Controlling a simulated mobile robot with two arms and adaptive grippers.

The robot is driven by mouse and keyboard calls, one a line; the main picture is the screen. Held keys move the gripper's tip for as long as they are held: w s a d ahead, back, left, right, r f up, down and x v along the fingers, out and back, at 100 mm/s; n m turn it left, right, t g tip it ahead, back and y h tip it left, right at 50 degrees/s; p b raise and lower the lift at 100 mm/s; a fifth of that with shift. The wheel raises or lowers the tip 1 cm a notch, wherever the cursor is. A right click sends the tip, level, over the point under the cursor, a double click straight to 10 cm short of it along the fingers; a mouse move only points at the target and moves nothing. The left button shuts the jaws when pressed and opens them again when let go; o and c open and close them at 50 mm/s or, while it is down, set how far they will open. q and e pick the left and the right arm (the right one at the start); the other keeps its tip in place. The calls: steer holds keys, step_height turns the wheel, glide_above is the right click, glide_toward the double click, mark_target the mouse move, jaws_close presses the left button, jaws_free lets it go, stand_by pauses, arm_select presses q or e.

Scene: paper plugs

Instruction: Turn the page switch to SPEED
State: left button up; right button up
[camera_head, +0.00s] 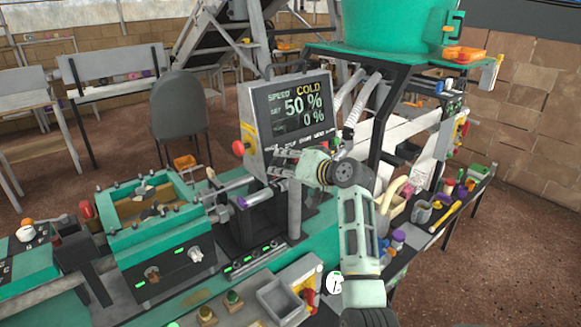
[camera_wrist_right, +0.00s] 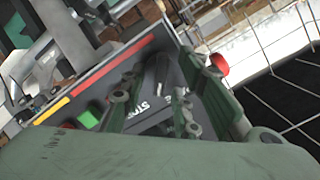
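The control panel (camera_head: 246,112) is a grey box with a dark screen (camera_head: 293,107) that shows "SPEED", "COLD", "50 %" and "0 %". Small labels run along its lower edge, too small to read fully. My right gripper (camera_head: 279,163) is at the panel's lower edge, partly covering the controls there. In the right wrist view its fingers (camera_wrist_right: 155,92) are spread, with a dark switch knob (camera_wrist_right: 162,70) showing between them. Whether they touch the knob is unclear. Upside-down lettering near the fingers is partly hidden. My left gripper is out of view.
A red button (camera_head: 239,147) sticks out at the panel's left; the right wrist view shows a red button (camera_wrist_right: 218,64) and a green one (camera_wrist_right: 88,118). A green machine bed (camera_head: 150,215) stands left, a cluttered tool shelf (camera_head: 450,215) right, a grey tray (camera_head: 280,300) in front.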

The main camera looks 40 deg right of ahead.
steer(key=v, duration=1.2)
steer(key=shift+a+f, duration=0.1)
